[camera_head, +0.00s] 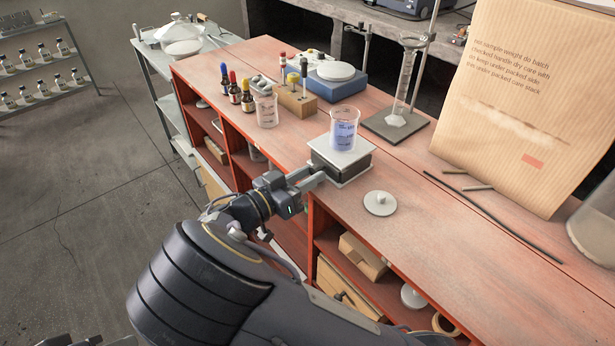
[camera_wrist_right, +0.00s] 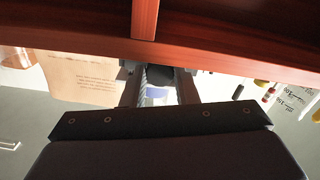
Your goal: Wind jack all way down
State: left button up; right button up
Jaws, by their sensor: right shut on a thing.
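The lab jack (camera_head: 352,158) stands near the front edge of the red bench, with a pale top plate and a dark body. A glass beaker with blue liquid (camera_head: 343,133) stands upright on its plate. My right gripper (camera_head: 318,178) reaches the jack's front left side from the bench edge. It is shut on the jack's knob, which the fingers hide in the head view. In the right wrist view, the gripper (camera_wrist_right: 160,78) shows two fingers with a dark part between them and the blue of the beaker (camera_wrist_right: 158,92) beyond.
A white round lid (camera_head: 380,203) lies right of the jack. An empty beaker (camera_head: 266,111), dropper bottles (camera_head: 247,98) and a wooden block (camera_head: 295,101) stand to the left. A stand with a glass cylinder (camera_head: 404,80) and a large paper bag (camera_head: 530,100) are behind.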

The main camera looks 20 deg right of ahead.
jog(key=o, duration=1)
jog(key=shift+a, duration=0.1)
jog(key=v, duration=0.7)
jog(key=shift+s+a, duration=0.15)
jog(key=shift+a, duration=0.15)
